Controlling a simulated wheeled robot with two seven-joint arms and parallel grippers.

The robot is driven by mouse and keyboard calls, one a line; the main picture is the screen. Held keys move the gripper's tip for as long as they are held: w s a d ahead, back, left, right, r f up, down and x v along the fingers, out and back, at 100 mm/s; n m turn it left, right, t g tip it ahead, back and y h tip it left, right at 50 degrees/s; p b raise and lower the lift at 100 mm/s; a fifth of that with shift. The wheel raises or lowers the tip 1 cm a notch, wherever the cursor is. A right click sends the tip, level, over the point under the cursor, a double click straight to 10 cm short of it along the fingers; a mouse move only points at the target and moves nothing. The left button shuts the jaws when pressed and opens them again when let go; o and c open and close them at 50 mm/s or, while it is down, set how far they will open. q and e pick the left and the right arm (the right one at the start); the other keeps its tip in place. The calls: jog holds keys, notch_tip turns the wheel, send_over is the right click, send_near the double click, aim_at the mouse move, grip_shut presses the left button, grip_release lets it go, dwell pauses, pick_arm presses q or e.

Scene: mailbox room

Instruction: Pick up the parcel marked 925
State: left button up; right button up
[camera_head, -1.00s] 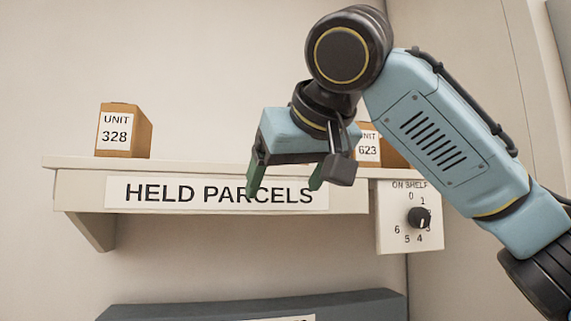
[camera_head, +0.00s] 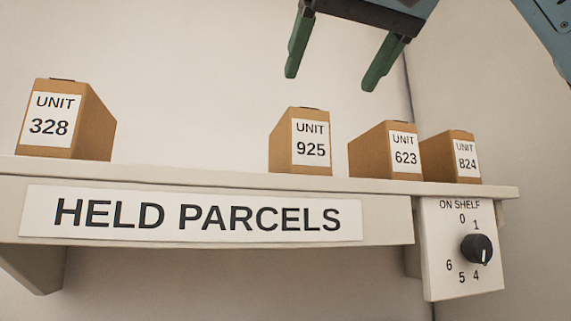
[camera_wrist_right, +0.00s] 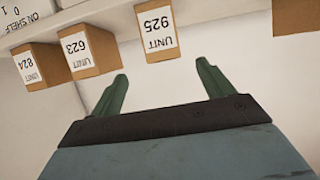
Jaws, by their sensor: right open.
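The parcel marked 925 (camera_head: 283,143) is a small brown box with a white label, upright on the shelf between parcels 328 and 623. In the right wrist view the same parcel 925 (camera_wrist_right: 156,30) appears upside down, beyond and between the fingertips. My right gripper (camera_head: 331,82) is open and empty, with green fingers pointing down, above and a little right of parcel 925 in the head view. It also shows in the right wrist view (camera_wrist_right: 162,69), apart from every parcel. My left gripper is not in view.
The shelf (camera_head: 180,174) also holds parcel 328 (camera_head: 92,125) at left, and parcel 623 (camera_head: 368,150) and parcel 824 (camera_head: 437,155) close together at right. A dial panel (camera_head: 440,270) hangs below the right end. Shelf room between 328 and 925 is free.

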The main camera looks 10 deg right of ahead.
aim_at(313, 118)
jog(key=p+x, duration=0.1)
jog(key=x, duration=0.6)
jog(key=shift+w+f, duration=0.1)
jog(key=shift+w, duration=0.05)
jog(key=shift+w+f, duration=0.1)
jog(key=shift+w, duration=0.15)
jog(key=p+x, duration=0.1)
jog(key=x, duration=0.3)
jog(key=shift+w+a, duration=0.15)
jog(key=shift+a, duration=0.05)
jog(key=shift+w, duration=0.3)
jog(key=shift+f, duration=0.1)
jog(key=shift+c, duration=1.3)
jog(key=c, duration=0.9)
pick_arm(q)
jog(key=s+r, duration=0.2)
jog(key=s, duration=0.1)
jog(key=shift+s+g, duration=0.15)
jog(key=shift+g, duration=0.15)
pick_arm(e)
jog(key=shift+c, duration=1)
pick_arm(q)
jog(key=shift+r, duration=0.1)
